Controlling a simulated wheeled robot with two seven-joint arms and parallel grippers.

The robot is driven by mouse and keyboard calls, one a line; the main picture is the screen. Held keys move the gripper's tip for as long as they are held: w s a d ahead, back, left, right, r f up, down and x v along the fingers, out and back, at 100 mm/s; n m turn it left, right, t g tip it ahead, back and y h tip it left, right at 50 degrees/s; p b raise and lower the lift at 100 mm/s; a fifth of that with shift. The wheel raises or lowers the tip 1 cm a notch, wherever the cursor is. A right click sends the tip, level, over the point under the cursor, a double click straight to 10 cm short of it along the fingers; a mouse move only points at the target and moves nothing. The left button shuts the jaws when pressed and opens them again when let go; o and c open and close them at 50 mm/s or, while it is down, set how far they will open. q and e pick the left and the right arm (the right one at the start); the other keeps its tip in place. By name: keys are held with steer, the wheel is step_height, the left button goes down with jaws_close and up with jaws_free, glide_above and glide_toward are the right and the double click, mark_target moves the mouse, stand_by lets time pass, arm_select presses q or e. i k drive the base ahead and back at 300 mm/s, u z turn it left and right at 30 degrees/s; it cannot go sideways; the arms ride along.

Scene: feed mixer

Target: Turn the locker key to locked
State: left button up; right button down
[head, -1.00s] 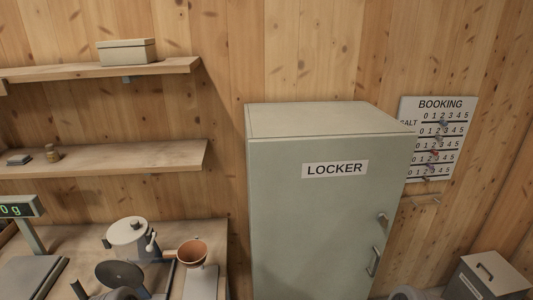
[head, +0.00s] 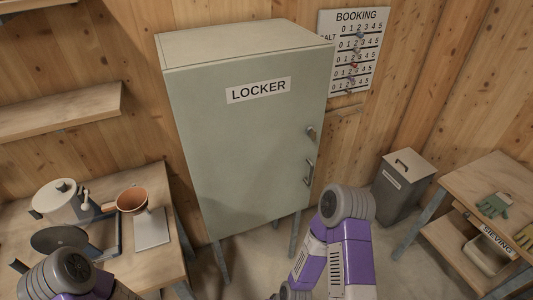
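The grey-green locker (head: 245,150) stands on legs against the wood wall, with its door shut. Its key (head: 311,132) sits in the lock near the right edge of the door, above the handle (head: 309,172). The key is small here and I cannot tell which way it is turned. My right arm, purple and grey, reaches up in front of and below the locker's right side. My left arm shows at the bottom left, by the workbench. Neither gripper's fingers are in view.
A lidded grey bin (head: 402,185) and a sieving table (head: 500,175) stand at right. A booking board (head: 354,50) hangs behind the locker. Open floor lies before the locker.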

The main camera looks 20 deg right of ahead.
mark_target(311, 131)
steer(key=z, duration=1.15)
steer(key=i, duration=0.35)
steer(key=u, duration=0.7)
